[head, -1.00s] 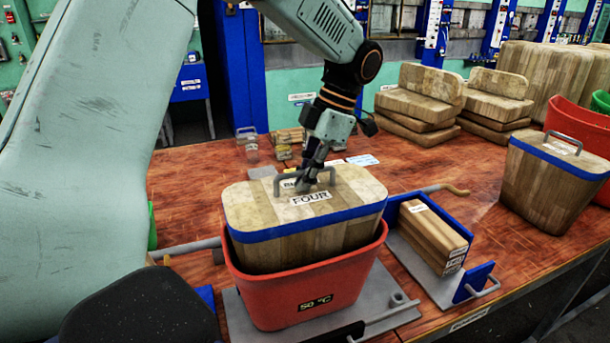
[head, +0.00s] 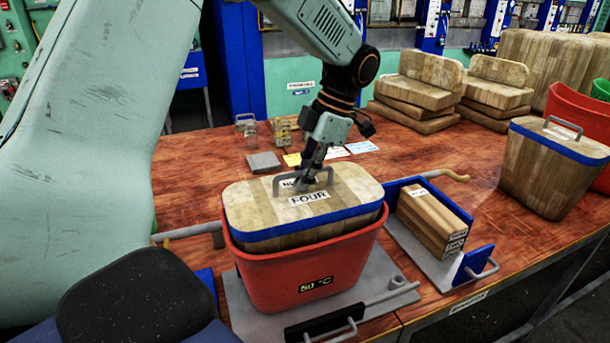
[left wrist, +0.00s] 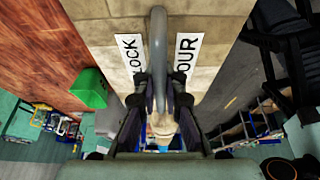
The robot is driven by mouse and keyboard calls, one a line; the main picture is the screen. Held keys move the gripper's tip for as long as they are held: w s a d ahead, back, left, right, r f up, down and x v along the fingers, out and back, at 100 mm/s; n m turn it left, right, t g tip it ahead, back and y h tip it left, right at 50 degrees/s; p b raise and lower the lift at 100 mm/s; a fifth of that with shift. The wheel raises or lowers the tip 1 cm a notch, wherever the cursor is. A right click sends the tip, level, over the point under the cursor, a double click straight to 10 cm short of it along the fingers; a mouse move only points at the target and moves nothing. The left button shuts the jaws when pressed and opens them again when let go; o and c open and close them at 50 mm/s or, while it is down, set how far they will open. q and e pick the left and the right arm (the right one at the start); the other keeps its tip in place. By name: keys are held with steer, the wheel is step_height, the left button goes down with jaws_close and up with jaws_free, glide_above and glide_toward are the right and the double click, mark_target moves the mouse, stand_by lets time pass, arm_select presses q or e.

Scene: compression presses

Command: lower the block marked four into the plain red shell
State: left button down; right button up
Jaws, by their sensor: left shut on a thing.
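The wooden block marked FOUR (head: 257,207) has a blue band and a grey handle on top. It sits partly inside a red shell (head: 300,285) labelled 50 °C, with its upper part and band above the rim. My left gripper (head: 304,182) is shut on the block's handle. The left wrist view shows the handle (left wrist: 158,60) between the fingers (left wrist: 157,105), with the label's words on both sides. The shell's inside is hidden by the block. My right gripper is not in view.
A blue-ended press frame (head: 478,262) holding several wooden slabs (head: 433,222) stands right of the shell. Another banded block (head: 545,170) stands farther right, near red shells. Stacked wooden pieces (head: 415,90) are at the back.

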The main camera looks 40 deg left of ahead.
arm_select(q)
steer(key=shift+w+r, duration=0.1)
steer(key=shift+w+f, duration=0.2)
steer(key=shift+s, duration=0.2)
steer(key=shift+w+f, duration=0.15)
steer(key=shift+f, duration=0.2)
stand_by(0.5)
steer(key=c, duration=1.4)
jaws_free()
steer(key=shift+d+f, duration=0.1)
steer(key=shift+o, duration=0.2)
steer(key=shift+s+f, duration=0.1)
steer(key=shift+s, duration=0.15)
